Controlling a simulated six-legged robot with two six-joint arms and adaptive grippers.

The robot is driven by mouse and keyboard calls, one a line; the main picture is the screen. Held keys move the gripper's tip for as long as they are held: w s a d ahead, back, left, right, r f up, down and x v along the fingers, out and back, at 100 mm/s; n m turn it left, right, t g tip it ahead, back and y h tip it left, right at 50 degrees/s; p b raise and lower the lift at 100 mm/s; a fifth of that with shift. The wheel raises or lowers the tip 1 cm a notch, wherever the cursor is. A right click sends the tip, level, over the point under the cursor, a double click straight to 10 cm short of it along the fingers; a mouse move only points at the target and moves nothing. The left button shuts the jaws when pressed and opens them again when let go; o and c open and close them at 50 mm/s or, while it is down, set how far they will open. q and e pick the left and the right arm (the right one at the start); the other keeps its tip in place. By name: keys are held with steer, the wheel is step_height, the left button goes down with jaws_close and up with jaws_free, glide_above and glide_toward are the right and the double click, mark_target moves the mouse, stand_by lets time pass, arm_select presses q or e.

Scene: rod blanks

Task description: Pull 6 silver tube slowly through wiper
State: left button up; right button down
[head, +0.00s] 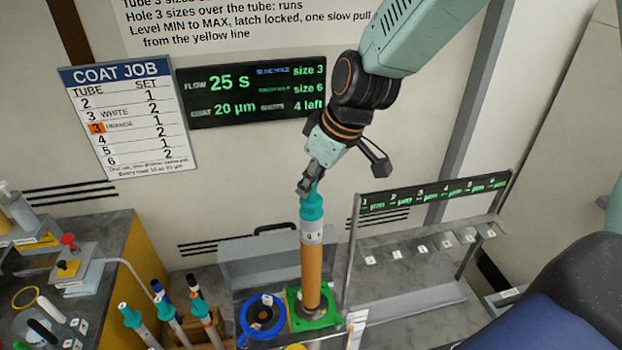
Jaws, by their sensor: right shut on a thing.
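My right gripper (311,186) comes down from the top and is shut on the teal cap at the top of an upright tube (313,265). The tube is silver with a small dark mark just below the cap and orange-brown further down. A blue round ring (271,328) with a dark centre sits beside the green wiper on the left. My left gripper is not in view.
Several teal-capped tubes (132,317) stand tilted at lower left. A rack with numbered slots (432,192) stands to the right. A grey case (240,264) lies behind the tube. A board (252,91) shows size 3, size 6 and 4 left. A job chart (128,118) hangs left of it.

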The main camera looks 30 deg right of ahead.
steer(key=shift+r+p, duration=1.35)
steer(key=shift+r, duration=0.3)
steer(key=shift+f, duration=0.1)
